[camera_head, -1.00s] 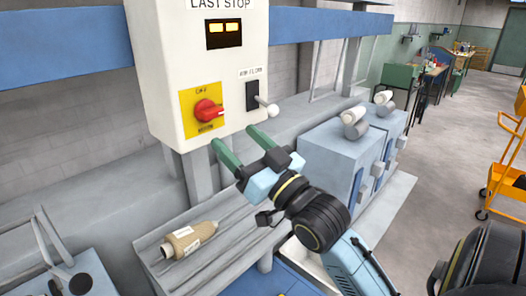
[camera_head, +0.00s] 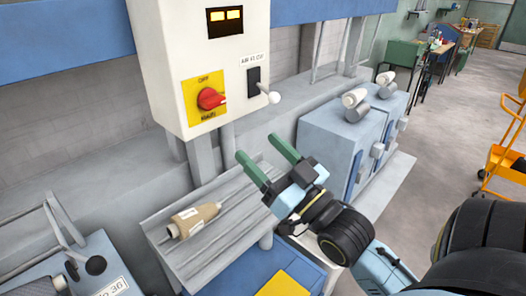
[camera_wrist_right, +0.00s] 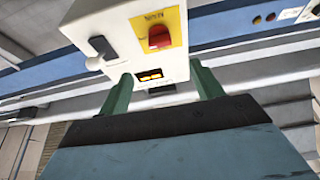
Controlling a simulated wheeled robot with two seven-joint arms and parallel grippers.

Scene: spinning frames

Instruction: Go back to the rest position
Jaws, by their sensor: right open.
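My right gripper (camera_head: 268,158) is open and empty, its two green fingers apart, in the middle of the head view. It is below and to the right of the white control box (camera_head: 205,60), clear of it. The box carries a red rotary knob (camera_head: 210,98) on a yellow plate and a lever switch with a white ball (camera_head: 274,97). In the right wrist view the green fingers (camera_wrist_right: 160,92) stand apart with the box beyond them. My left gripper is in neither view.
A beige bobbin (camera_head: 194,219) lies on a grey ledge (camera_head: 224,240) left of the gripper. Blue-grey machine units (camera_head: 335,140) with white rolls (camera_head: 355,97) stand to the right. An orange cart (camera_head: 505,160) is at the far right. The floor (camera_head: 440,120) between is clear.

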